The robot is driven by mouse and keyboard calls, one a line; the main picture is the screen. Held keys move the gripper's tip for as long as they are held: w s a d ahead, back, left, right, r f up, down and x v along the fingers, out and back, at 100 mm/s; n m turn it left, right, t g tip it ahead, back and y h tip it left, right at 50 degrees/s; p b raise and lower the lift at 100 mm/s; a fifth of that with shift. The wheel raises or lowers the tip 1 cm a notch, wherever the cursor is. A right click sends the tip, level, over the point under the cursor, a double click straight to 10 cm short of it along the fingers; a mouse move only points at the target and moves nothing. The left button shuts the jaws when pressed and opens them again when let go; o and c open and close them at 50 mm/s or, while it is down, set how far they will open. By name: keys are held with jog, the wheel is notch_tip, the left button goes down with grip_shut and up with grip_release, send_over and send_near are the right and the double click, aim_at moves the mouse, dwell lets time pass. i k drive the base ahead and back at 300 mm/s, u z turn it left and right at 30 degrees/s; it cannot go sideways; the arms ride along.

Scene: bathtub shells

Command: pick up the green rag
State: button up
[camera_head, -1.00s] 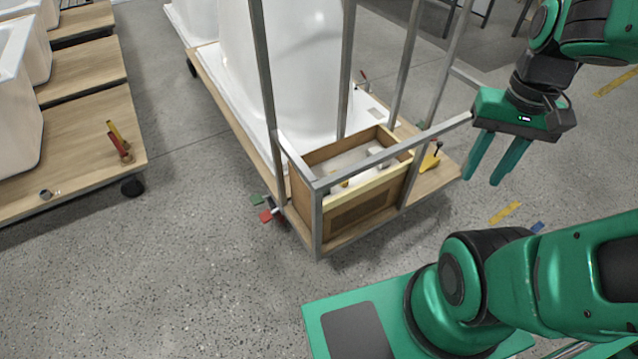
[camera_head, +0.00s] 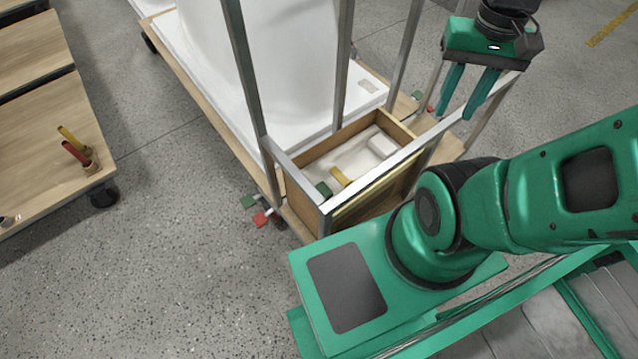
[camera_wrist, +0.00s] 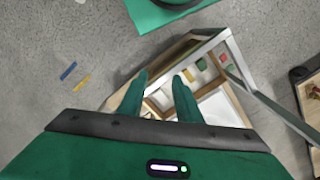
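A small dark green piece (camera_head: 323,189), likely the green rag, lies in the near-left corner of an open wooden box (camera_head: 292,187). It also shows small in the wrist view (camera_wrist: 201,63); its cloth texture cannot be made out. My gripper (camera_head: 458,117) is open and empty, fingers pointing down, to the right of the box in the head view. In the wrist view my gripper's fingers (camera_wrist: 160,75) overlap the box, with the green piece beyond and to the right of the tips.
A yellow piece (camera_head: 340,176) and a white block (camera_head: 381,146) share the box. Metal posts and rails (camera_head: 250,75) frame it, beside a white tub (camera_head: 295,60) on a wooden cart. Another cart (camera_head: 50,160) stands left; grey floor (camera_head: 185,220) lies between.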

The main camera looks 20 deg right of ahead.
aim_at(322, 187)
jog(key=u, duration=0.9)
jog(key=k, duration=1.15)
jog(key=z, duration=1)
jog(key=i, duration=1)
jog(key=u, duration=0.1)
